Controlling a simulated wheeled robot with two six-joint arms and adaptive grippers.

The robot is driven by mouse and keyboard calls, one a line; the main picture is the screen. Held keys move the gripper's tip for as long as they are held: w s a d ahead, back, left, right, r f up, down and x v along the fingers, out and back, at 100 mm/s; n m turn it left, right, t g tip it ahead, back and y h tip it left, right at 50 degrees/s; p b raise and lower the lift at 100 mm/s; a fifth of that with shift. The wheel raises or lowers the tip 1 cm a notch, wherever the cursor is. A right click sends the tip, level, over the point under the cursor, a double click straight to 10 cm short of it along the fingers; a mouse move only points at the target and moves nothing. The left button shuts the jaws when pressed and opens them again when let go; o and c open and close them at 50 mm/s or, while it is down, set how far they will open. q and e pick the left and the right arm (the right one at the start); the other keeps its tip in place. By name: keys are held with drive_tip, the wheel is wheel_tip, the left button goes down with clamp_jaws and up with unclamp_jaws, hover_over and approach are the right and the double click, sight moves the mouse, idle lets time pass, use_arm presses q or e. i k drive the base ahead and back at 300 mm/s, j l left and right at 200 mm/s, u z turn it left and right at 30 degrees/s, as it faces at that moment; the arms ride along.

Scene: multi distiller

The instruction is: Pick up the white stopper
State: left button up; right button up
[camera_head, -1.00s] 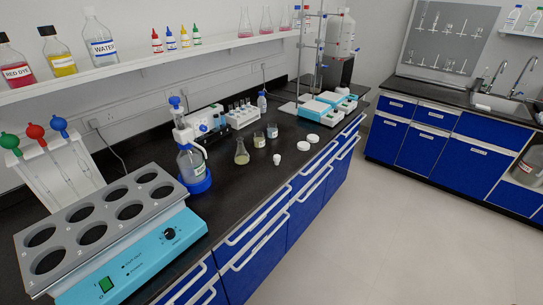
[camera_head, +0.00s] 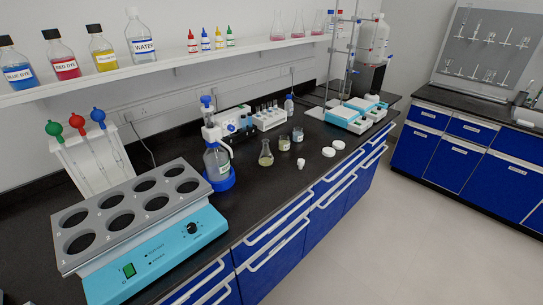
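A small white stopper (camera_head: 301,164) stands on the black bench top, near its front edge. It is just right of and in front of a conical flask (camera_head: 266,154) holding a pale yellowish liquid. Two small jars, one yellowish (camera_head: 284,144) and one grey (camera_head: 298,135), stand behind the stopper. Two flat white round pieces, which may be lids or dishes, lie to its right: one (camera_head: 328,152) nearer and one (camera_head: 338,145) farther. Nothing touches the stopper. Neither of my grippers shows in the head view.
A blue water bath (camera_head: 165,250) with several round holes fills the bench's left end. A dispenser bottle (camera_head: 217,160) on a blue base stands beside it. A shelf (camera_head: 190,66) with bottles runs above. White drawer handles (camera_head: 276,242) stick out along the front. Open floor (camera_head: 400,240) lies right.

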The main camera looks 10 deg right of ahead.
sight(301, 162)
drive_tip(key=u, duration=0.3)
drive_tip(key=l+u, duration=0.8)
drive_tip(key=u, duration=0.2)
drive_tip(key=l+u, duration=0.5)
drive_tip(key=k+l, duration=0.15)
drive_tip(key=l, duration=0.25)
drive_tip(key=k+l+u, duration=0.1)
drive_tip(key=l, duration=0.3)
drive_tip(key=k+l+u, duration=0.1)
drive_tip(key=l, duration=0.3)
drive_tip(key=k+l, duration=0.3)
drive_tip(key=k+l+u, duration=0.1)
drive_tip(key=l, duration=0.4)
drive_tip(key=k, duration=0.05)
